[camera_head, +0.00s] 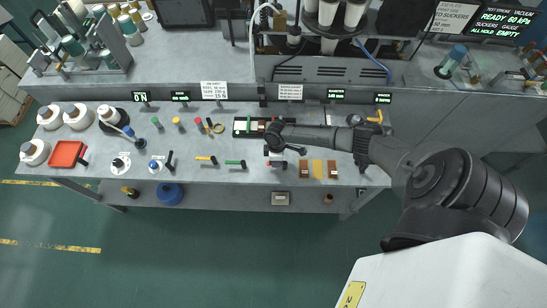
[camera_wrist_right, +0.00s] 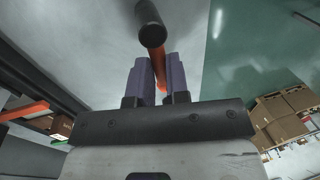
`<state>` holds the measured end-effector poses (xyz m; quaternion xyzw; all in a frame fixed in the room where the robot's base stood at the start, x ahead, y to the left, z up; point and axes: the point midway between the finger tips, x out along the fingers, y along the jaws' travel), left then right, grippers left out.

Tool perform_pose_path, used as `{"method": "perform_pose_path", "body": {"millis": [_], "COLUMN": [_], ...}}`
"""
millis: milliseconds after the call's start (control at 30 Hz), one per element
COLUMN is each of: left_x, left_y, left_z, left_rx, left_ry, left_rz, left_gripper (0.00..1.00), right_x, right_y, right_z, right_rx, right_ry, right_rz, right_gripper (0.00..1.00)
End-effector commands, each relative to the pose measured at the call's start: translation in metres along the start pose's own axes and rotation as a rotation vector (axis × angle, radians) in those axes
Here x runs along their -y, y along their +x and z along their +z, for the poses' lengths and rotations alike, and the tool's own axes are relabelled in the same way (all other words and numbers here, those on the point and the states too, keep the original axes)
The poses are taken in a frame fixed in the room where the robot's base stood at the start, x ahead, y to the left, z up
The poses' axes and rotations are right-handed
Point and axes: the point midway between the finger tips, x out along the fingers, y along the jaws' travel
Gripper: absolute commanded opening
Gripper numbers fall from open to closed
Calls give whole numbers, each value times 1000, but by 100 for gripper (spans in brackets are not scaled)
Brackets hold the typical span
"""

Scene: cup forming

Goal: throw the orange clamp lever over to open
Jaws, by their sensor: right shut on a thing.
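The orange clamp lever (camera_wrist_right: 157,62) shows in the right wrist view as an orange bar with a black cylindrical grip (camera_wrist_right: 150,22) at its far end. My right gripper (camera_wrist_right: 156,72) has one purple-grey finger on each side of the bar and is shut on it. In the head view my right arm reaches in from the right across the bench, and my right gripper (camera_head: 274,140) is small and dark at its end. The lever cannot be made out there. My left gripper does not show in either view.
The grey bench (camera_head: 225,140) holds several small coloured-handled tools, a red tray (camera_head: 68,154) and white containers (camera_head: 78,117) at the left. Brown and yellow blocks (camera_head: 318,168) lie just below my arm. A grey machine housing (camera_head: 330,72) stands behind.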

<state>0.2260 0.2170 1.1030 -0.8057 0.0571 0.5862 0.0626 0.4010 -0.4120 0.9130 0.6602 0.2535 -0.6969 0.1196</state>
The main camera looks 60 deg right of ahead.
Motion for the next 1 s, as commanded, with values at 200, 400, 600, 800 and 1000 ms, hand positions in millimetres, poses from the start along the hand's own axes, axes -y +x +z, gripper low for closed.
{"method": "perform_pose_path", "body": {"millis": [200, 400, 600, 800, 1000], "left_x": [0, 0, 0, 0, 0], "left_y": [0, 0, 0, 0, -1], "left_z": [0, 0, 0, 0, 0], "left_rx": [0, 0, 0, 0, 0], "left_ry": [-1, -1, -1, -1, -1], "left_rz": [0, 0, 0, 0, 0], "left_gripper": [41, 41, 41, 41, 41], "right_x": [0, 0, 0, 0, -1], "right_y": [1, 1, 0, -2, -27], "right_z": [0, 0, 0, 0, 0], "right_rx": [2, 2, 1, 1, 0], "right_ry": [-6, -5, -4, -3, -4], "right_rz": [1, 1, 0, 1, 2], "right_gripper": [0, 30, 41, 41, 41]}}
